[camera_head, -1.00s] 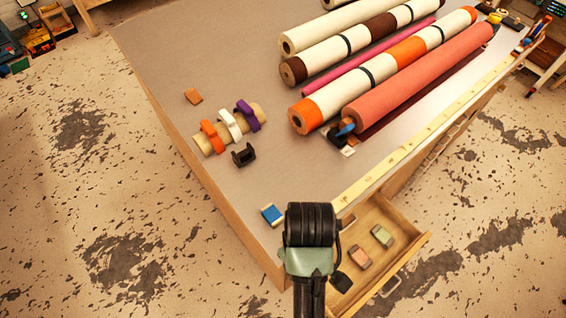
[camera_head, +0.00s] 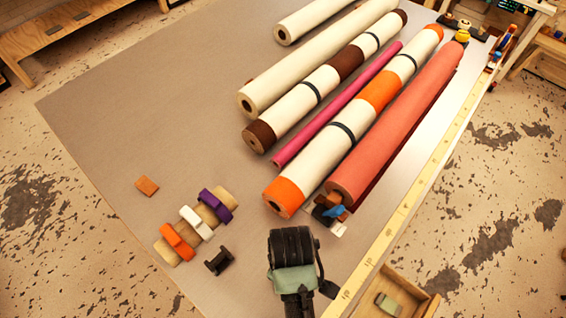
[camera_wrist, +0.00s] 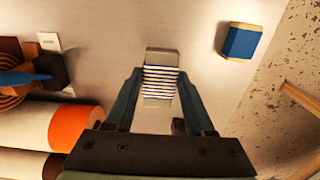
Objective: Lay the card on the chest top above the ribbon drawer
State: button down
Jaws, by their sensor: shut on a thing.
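My gripper (camera_wrist: 158,75) is shut on a card (camera_wrist: 151,103), which has grey ends and a striped winding around its middle. The wrist view shows the card over the grey chest top; I cannot tell whether it touches the surface. In the head view my wrist hides the card and fingers. The chest top (camera_head: 130,110) spreads out beyond my arm. The open ribbon drawer (camera_head: 428,303) is at the lower right, partly out of frame, with a green-wound card (camera_head: 388,304) in it.
A blue-wound card (camera_wrist: 241,42) lies on the top beside the held card. Long foil rolls (camera_head: 405,125) lie at the right, with a white tag (camera_head: 338,230) by their near ends. A peg with coloured rings (camera_head: 179,242), a black holder (camera_head: 219,261) and an orange block (camera_head: 147,186) lie left.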

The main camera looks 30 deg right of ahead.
jog(key=shift+w+f, duration=0.1)
jog(key=shift+f, duration=2.75)
jog(key=shift+f, duration=0.15)
jog(key=shift+c, duration=1.3)
grip_release()
notch_tip(320, 180, up, 12)
jog(key=shift+r, duration=0.2)
